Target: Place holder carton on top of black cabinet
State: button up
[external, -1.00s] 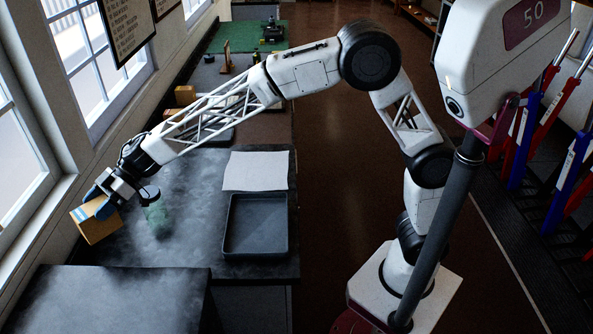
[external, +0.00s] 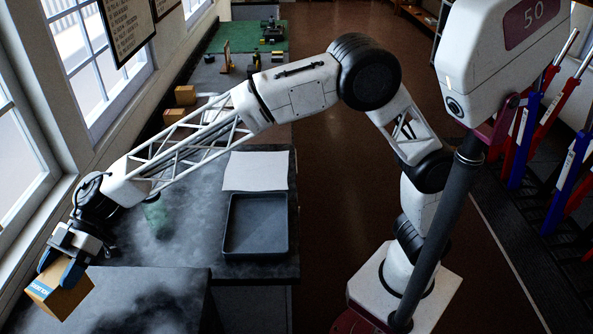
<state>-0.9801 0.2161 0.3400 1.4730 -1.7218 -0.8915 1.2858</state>
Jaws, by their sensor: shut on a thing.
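The holder carton (external: 62,300) is an orange-brown cardboard box with a blue-and-white label, at the lower left of the external view. My gripper (external: 60,270) is shut on it and holds it tilted in the air. The black cabinet (external: 165,300) is the dark, dusty-topped block at the bottom left. The carton appears at or over the cabinet's left part; I cannot tell its height above the top. A shadow falls on the cabinet top, which shows no objects on it.
The dark bench (external: 190,190) behind the cabinet holds an empty grey tray (external: 257,250), a white sheet (external: 255,171) and a green translucent object (external: 155,215). Small cartons (external: 185,95) stand further back. Windows (external: 25,150) and the wall bound the left side.

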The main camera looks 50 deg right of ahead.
aim_at(75, 292)
jog(key=shift+f, duration=1.95)
jog(key=shift+f, duration=0.1)
jog(key=shift+f, duration=1.9)
jog(key=shift+f, duration=0.2)
jog(key=o, duration=1.1)
jog(key=shift+o, duration=0.2)
jog(key=shift+r, duration=0.15)
